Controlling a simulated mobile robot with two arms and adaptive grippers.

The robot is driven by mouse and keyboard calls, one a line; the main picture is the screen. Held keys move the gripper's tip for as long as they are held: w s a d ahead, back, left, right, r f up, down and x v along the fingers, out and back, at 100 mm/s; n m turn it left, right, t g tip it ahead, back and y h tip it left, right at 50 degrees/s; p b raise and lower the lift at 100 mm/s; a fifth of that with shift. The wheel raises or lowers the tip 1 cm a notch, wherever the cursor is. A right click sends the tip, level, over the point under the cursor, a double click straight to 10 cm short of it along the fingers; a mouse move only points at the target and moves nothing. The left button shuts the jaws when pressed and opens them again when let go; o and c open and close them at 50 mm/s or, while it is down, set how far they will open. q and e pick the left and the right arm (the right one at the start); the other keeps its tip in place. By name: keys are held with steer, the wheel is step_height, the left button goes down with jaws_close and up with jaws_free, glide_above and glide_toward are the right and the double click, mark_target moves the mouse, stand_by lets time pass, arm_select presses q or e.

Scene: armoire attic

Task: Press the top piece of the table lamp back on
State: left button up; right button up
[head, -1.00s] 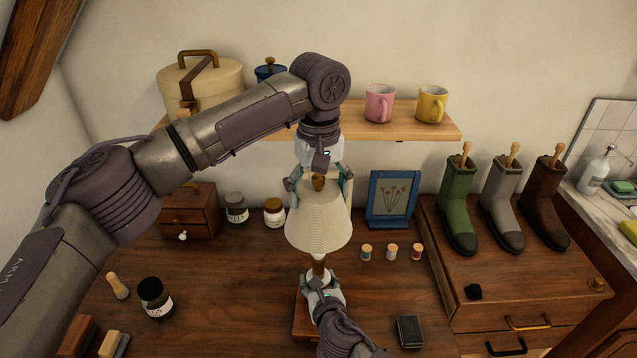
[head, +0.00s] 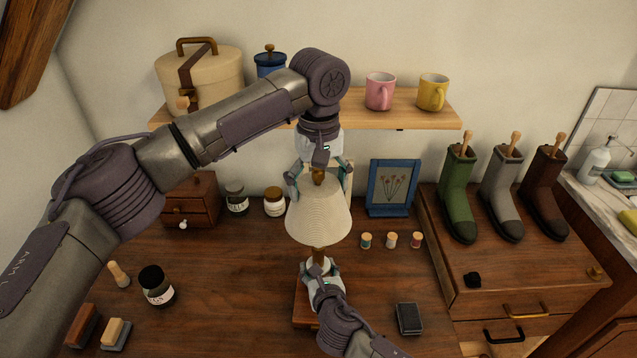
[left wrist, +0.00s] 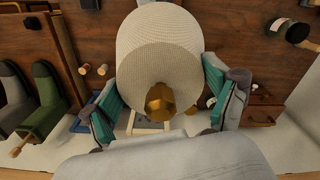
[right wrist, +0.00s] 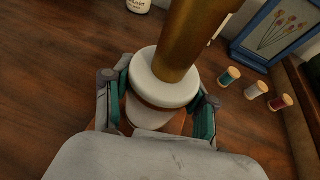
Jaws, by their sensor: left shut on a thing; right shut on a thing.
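The table lamp has a cream ribbed, cone-shaped shade (head: 319,218) with a gold-brown knob (head: 318,177) on top. My left gripper (head: 320,187) comes down from above, and its fingers are shut on the shade from both sides. The left wrist view shows the knob (left wrist: 160,101) between the fingers. Below the shade is a short gold stem (head: 318,253), which shows larger in the right wrist view (right wrist: 186,40). My right gripper (head: 320,270) is shut around the white collar (right wrist: 163,91) under the stem. The shade hides where it meets the stem.
A shelf (head: 400,108) with a pink mug (head: 380,92) and a yellow mug (head: 432,92) is behind. A blue picture frame (head: 393,187) and several thread spools stand right of the lamp. A dark jar (head: 157,287) and brushes lie at left. The tabletop between is clear.

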arm_select(q)
steer(key=shift+f, duration=0.2)
stand_by(0.4)
steer(key=shift+f, duration=0.5)
steer(key=shift+f, duration=0.25)
steer(key=shift+f, duration=0.8)
steer(key=shift+f, duration=0.4)
stand_by(0.4)
steer(key=shift+f, duration=0.7)
steer(key=shift+s+f, duration=0.1)
steer(key=shift+f, duration=0.15)
